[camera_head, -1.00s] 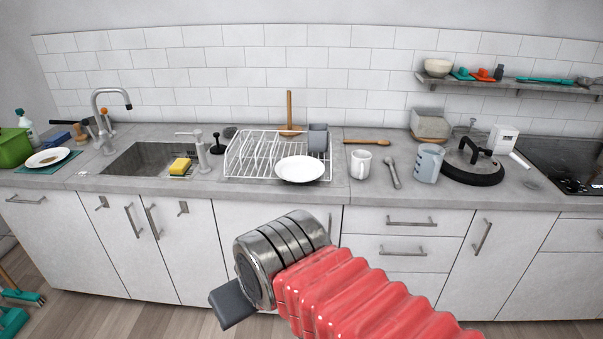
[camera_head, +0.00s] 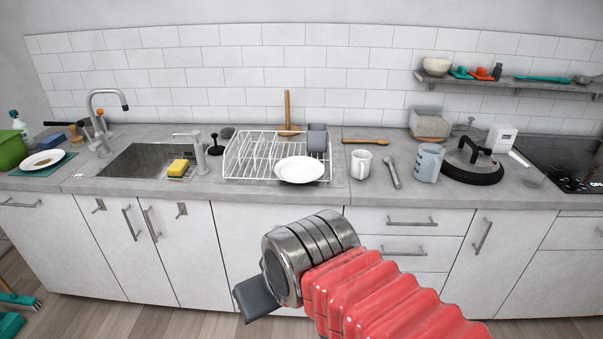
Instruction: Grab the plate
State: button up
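A white plate (camera_head: 300,170) rests at the front of the white wire rack (camera_head: 240,163) on the counter. Another plate (camera_head: 43,159), with something brown on it, lies on a teal mat at the far left. My gripper (camera_head: 254,299) is low in front of the cabinets, below and apart from the rack, and points down to the left. Only a dark grey end piece shows past the metal wrist, so I cannot tell whether it is open or shut. Nothing is seen held in it.
Left of the rack are a tap (camera_head: 194,150) and a sink with a yellow sponge (camera_head: 178,168). Right of it stand a white mug (camera_head: 360,164), a grey-blue jug (camera_head: 428,163) and a lidded pan (camera_head: 470,170). A grey cup (camera_head: 317,138) sits at the rack's back right.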

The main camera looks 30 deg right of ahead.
aim_at(296, 170)
jog(key=u, duration=0.05)
jog(key=i, duration=1)
jog(key=z, duration=0.05)
